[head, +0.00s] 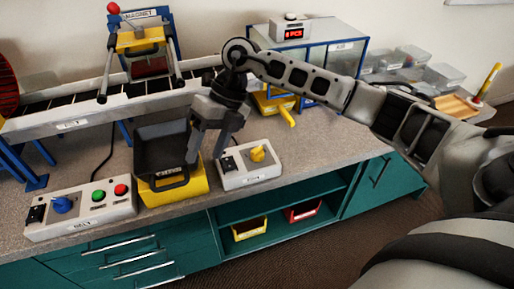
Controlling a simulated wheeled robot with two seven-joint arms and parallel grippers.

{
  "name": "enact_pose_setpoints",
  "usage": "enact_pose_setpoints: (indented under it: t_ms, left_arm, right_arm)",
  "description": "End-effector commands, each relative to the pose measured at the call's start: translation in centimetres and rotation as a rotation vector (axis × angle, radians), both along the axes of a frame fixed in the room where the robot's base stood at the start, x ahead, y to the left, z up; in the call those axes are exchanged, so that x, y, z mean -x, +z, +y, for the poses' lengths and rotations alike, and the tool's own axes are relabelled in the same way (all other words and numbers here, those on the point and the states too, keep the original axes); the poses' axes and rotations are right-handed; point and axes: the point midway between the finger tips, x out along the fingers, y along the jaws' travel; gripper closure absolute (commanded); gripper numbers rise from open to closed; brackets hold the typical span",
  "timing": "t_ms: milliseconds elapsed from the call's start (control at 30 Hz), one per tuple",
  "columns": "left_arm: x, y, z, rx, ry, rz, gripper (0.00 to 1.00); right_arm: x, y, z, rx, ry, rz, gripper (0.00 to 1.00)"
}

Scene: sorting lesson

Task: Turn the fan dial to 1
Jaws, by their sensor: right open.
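A small white control box (236,177) with a yellow dial (257,154) and a dark switch sits near the front edge of the bench. Its front label is too small to read, and I cannot read the dial's setting. My right gripper (207,158) points down, open and empty, just left of this box and above a yellow and black bin (178,189). It is apart from the yellow dial. My left gripper is not in view.
A belt control box (80,212) with a blue knob and green and red buttons stands at the left front. A conveyor (70,117) runs behind. A blue-framed cabinet (340,62) and clear bins (443,77) stand at the back right. Bench right of the dial box is clear.

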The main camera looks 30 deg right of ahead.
Motion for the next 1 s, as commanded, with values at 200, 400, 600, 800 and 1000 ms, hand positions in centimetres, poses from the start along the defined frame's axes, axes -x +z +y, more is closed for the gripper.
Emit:
enact_pose_setpoints:
  t_ms: [200,400,600,800,1000]
  left_arm:
    - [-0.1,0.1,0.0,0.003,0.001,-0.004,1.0]
    - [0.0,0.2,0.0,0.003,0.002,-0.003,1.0]
    - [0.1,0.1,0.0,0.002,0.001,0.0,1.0]
    - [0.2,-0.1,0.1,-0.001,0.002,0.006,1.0]
    - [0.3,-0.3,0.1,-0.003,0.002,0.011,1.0]
  right_arm:
    - [-3.2,4.2,-12.1,0.469,-0.153,-0.034,0.45]
    - [-3.2,4.1,-14.3,0.553,-0.192,-0.026,0.45]
    - [-3.2,0.5,-14.2,0.548,-0.19,-0.025,0.45]
    - [-3.2,-4.0,-14.0,0.545,-0.187,-0.025,0.45]
    - [-3.2,-7.9,-14.0,0.544,-0.188,-0.026,0.45]
